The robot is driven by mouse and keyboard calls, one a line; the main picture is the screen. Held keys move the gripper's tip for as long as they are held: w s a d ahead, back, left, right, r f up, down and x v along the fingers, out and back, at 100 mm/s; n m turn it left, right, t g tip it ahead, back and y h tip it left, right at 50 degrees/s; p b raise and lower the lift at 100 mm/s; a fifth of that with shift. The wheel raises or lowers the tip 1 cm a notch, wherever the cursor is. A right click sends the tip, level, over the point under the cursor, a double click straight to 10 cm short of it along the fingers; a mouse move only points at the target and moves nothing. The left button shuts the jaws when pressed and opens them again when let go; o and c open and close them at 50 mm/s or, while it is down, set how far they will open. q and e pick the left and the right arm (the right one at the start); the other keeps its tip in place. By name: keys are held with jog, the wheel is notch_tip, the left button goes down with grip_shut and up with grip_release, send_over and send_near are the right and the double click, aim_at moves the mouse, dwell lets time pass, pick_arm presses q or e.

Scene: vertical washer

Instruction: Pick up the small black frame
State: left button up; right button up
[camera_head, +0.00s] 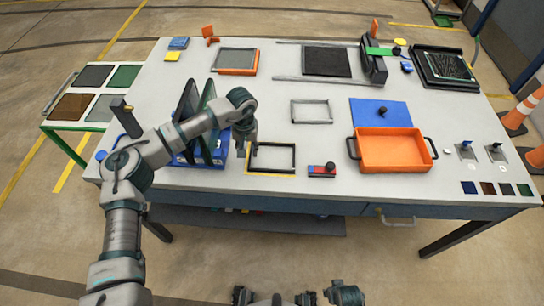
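The small black frame (273,170) is a thin open rectangle lying near the front edge of the table, within a yellow outline. My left gripper (249,149) points down at the frame's back left corner. Its fingers overlap that corner in the view, and I cannot tell whether they touch it or are closed on it. Dark and grey parts of my own body show at the bottom edge, but I cannot make out a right gripper there.
A blue rack (212,158) with upright dark panels stands left of the gripper. A small red and blue block with a black knob (322,170) sits right of the frame. A grey frame (311,112) lies behind. An orange tray (393,151) stands further right. Bare table (275,125) lies between.

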aim_at(250, 160)
pick_arm(q)
notch_tip(250, 160, down, 5)
jog(key=shift+d+f, duration=0.1)
jog(key=shift+f, duration=0.1)
jog(key=shift+r, duration=0.1)
grip_shut()
